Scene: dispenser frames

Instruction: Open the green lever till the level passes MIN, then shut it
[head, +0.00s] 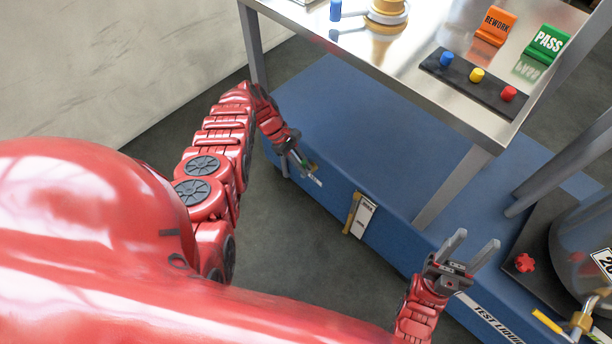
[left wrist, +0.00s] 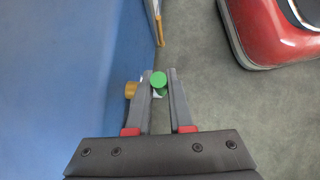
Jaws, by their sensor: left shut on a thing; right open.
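My left gripper (head: 305,163) is low at the front face of the blue tank (head: 330,130), near its left end. In the left wrist view, its fingers (left wrist: 160,82) are shut on the green lever (left wrist: 158,79), whose round green end shows between them. A brass fitting (left wrist: 131,90) sits just left of the fingers, against the blue wall. A white label strip (head: 364,216) with a brass piece (head: 351,213) is on the tank front; its marks and any level are too small to read. My right gripper (head: 472,248) is open and empty, in front of the tank's right part.
A steel table (head: 370,50) stands above the tank, holding a button strip (head: 470,86), an orange REWORK sign (head: 496,26) and a green PASS sign (head: 547,42). A glass vessel (head: 590,235) with a yellow lever (head: 547,320) is at right. Grey floor is clear in front.

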